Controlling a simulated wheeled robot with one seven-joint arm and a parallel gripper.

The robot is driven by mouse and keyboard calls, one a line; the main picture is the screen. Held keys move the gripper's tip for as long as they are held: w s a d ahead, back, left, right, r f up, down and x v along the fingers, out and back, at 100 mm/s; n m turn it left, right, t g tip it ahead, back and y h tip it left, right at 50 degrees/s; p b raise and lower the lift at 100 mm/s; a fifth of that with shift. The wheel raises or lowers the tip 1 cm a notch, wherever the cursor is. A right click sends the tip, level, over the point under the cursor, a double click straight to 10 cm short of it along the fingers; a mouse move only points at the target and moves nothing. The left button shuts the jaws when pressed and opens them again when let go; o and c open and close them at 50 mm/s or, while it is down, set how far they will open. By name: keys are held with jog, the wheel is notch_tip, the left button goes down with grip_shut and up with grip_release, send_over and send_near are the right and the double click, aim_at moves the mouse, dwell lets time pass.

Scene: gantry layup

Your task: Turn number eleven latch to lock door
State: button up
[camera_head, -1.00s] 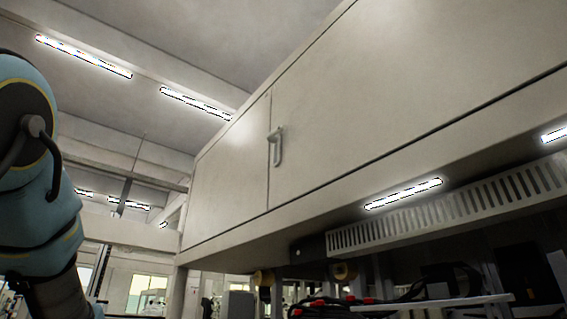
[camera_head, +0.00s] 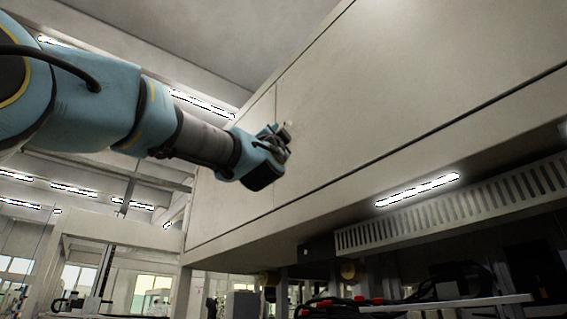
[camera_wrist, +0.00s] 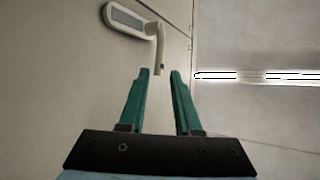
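The latch (camera_wrist: 160,45) shows in the wrist view as a pale grip on an oblong plate, on the light grey cabinet door (camera_head: 360,100). It sits just past my fingertips, near the door seam. My gripper (camera_wrist: 160,72) has its two green fingers spread apart with nothing between them. The latch grip appears just ahead of the gap and not between the fingers. In the head view, my gripper (camera_head: 284,140) is in front of the latch and hides most of it. The number on the latch cannot be read.
A vented panel (camera_head: 450,205) runs under the cabinet. Below it are dark cables with red parts (camera_head: 350,300). Ceiling lights (camera_head: 205,104) hang behind my arm. Open room lies left of the cabinet.

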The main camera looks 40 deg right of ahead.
aim_at(284, 126)
jog(key=p+x, duration=0.5)
jog(key=x, duration=0.4)
jog(key=shift+d+r+p, duration=0.1)
jog(key=shift+r+p, duration=0.05)
jog(key=shift+p, duration=0.2)
jog(key=shift+c, duration=0.3)
grip_shut()
dwell(0.6)
